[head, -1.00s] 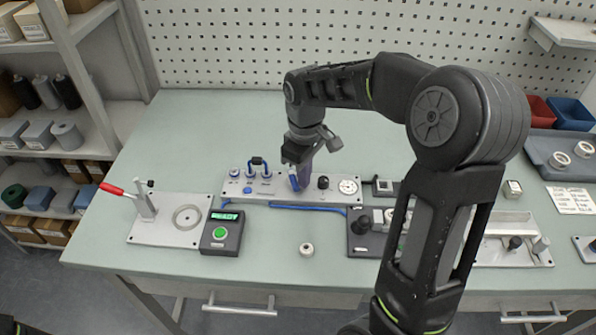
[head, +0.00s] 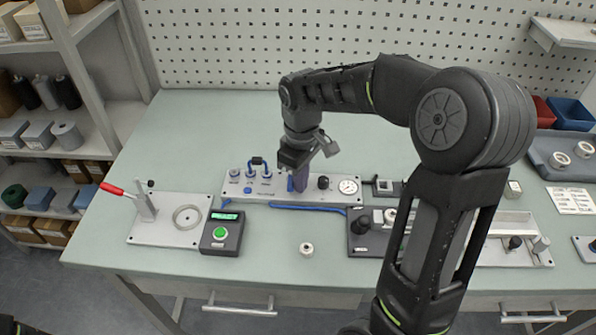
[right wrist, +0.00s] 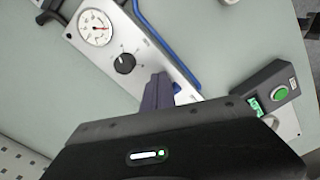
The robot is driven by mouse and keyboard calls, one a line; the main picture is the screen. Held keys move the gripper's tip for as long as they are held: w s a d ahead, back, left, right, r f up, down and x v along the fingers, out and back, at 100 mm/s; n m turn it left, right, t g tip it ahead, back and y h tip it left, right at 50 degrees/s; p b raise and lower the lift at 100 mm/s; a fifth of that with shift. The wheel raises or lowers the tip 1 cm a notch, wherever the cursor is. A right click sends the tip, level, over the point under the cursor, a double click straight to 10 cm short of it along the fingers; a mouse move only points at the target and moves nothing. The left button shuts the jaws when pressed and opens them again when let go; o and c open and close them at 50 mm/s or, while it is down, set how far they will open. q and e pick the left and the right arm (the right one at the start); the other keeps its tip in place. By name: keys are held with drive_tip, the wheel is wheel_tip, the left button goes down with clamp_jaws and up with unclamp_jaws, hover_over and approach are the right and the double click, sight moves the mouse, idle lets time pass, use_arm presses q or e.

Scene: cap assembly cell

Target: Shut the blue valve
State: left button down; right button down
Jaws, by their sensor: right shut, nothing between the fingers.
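The valve panel (head: 330,197) is a light grey plate near the middle of the bench, with several knobs and fittings along it. A small blue part (head: 290,184), which looks like the blue valve's handle, shows just left of my right gripper's fingers. The rest of it is hidden, so I cannot tell its angle or whether they touch. My right gripper (head: 300,184) points down at the panel, shut and empty. In the right wrist view its closed fingers (right wrist: 158,92) are over the panel beside a black knob (right wrist: 124,64). My left gripper is out of view.
A round gauge (head: 349,187) sits at the panel's right end. A blue hose (head: 305,208) runs along its front. A box with a green button (head: 220,233) and a red-handled clamp (head: 145,205) stand to the left. The bench behind the panel is clear.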

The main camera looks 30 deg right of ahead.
drive_tip(key=shift+r, duration=0.1)
wheel_tip(320, 180, up, 7)
drive_tip(key=p, duration=0.5)
idle(0.3)
idle(0.4)
